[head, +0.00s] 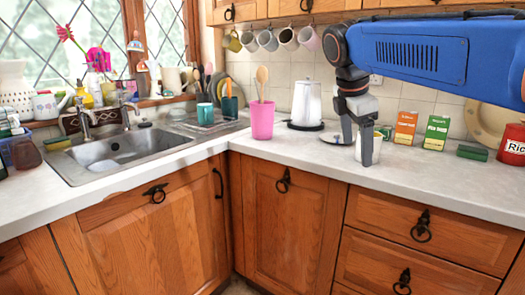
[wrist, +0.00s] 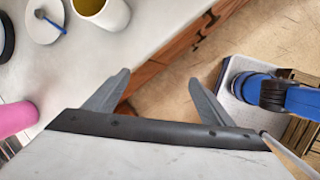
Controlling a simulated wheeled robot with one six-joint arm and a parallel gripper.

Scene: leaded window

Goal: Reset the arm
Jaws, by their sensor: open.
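My gripper (head: 358,148) hangs at the end of my blue arm in the head view, pointing down over the front part of the right counter. In the wrist view its two grey fingers (wrist: 158,77) are spread apart. Nothing is between them; the counter edge, wooden fronts and floor show there. A white mug or canister (head: 379,152) is partly hidden behind the fingers in the head view. In the wrist view a white mug with a yellow inside (wrist: 104,13) stands on the counter, apart from the fingers.
A pink cup (head: 262,120) with a wooden spoon, a white kettle (head: 306,104), an orange box (head: 405,128), a green box (head: 436,132) and a red tin (head: 513,144) stand on the counter. Mugs (head: 287,38) hang above. The front counter strip (head: 440,175) is clear.

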